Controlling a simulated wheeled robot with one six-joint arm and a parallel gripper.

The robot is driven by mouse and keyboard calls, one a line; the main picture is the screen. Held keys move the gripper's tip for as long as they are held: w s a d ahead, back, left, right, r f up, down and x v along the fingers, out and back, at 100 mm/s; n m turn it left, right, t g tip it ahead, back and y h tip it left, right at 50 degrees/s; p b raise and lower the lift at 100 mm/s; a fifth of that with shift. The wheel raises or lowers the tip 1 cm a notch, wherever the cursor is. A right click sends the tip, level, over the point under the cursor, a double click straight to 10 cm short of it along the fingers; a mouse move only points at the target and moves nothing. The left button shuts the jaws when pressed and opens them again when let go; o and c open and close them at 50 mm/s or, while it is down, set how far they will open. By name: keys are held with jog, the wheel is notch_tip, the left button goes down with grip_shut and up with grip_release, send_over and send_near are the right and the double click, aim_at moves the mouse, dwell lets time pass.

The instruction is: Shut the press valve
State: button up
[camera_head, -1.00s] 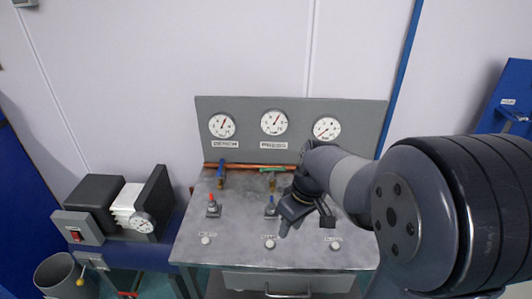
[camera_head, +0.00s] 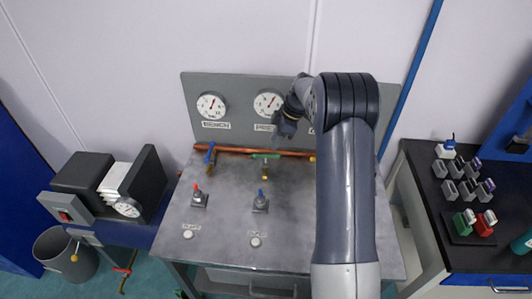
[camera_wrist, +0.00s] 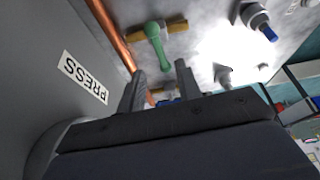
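The press valve has a green handle (camera_head: 265,157) on a brass body in front of the panel, below the gauge labelled PRESS. The handle lies parallel to the copper pipe and crosswise to its brass body. In the wrist view the green handle (camera_wrist: 154,36) stands just ahead of my fingers, its narrow end near the gap between the tips. My gripper (camera_wrist: 160,72) is open and empty, its two dark fingers apart. In the head view my gripper (camera_head: 279,138) is just above and right of the handle; its fingers are hard to make out there.
A blue-handled valve (camera_head: 210,153) is to the left on the same copper pipe (camera_head: 235,150). The gauge panel (camera_head: 237,90) rises close behind. Red-tipped (camera_head: 199,198) and blue-tipped (camera_head: 261,202) switches stand on the grey bench top (camera_head: 225,222), which is otherwise mostly clear.

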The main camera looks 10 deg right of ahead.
aim_at(267, 155)
jog(key=p+x, duration=0.2)
jog(key=x, duration=0.6)
jog(key=shift+f, duration=0.2)
grip_shut()
